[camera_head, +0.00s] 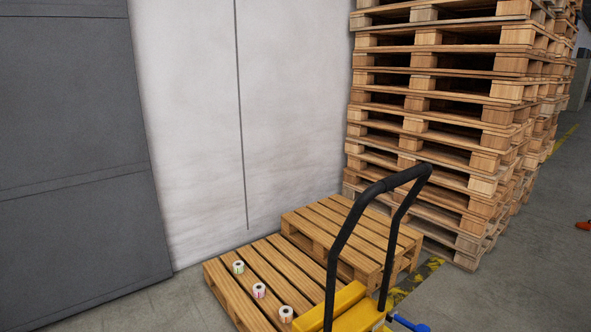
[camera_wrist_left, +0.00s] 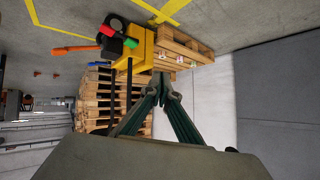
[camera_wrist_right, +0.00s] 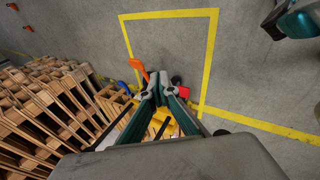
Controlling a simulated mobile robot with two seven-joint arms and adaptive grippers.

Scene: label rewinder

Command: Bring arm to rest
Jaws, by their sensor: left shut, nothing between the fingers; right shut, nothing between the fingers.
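Neither of my arms shows in the head view. My left gripper (camera_wrist_left: 163,90) shows in the left wrist view with its fingertips together and nothing between them. My right gripper (camera_wrist_right: 158,88) shows in the right wrist view, also shut and empty. Three small label rolls, a first (camera_head: 238,267), a second (camera_head: 259,290) and a third (camera_head: 286,314), stand in a row on a low wooden pallet (camera_head: 223,287). Both grippers hang in free air; neither visibly touches anything.
A yellow pallet jack (camera_head: 345,304) with a black handle (camera_head: 340,240) stands beside the low pallets. A tall stack of pallets (camera_head: 430,130) rises behind it. A grey cabinet (camera_head: 75,150) and a pale wall (camera_head: 190,120) stand at left. Open floor (camera_wrist_right: 170,45) shows inside yellow lines.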

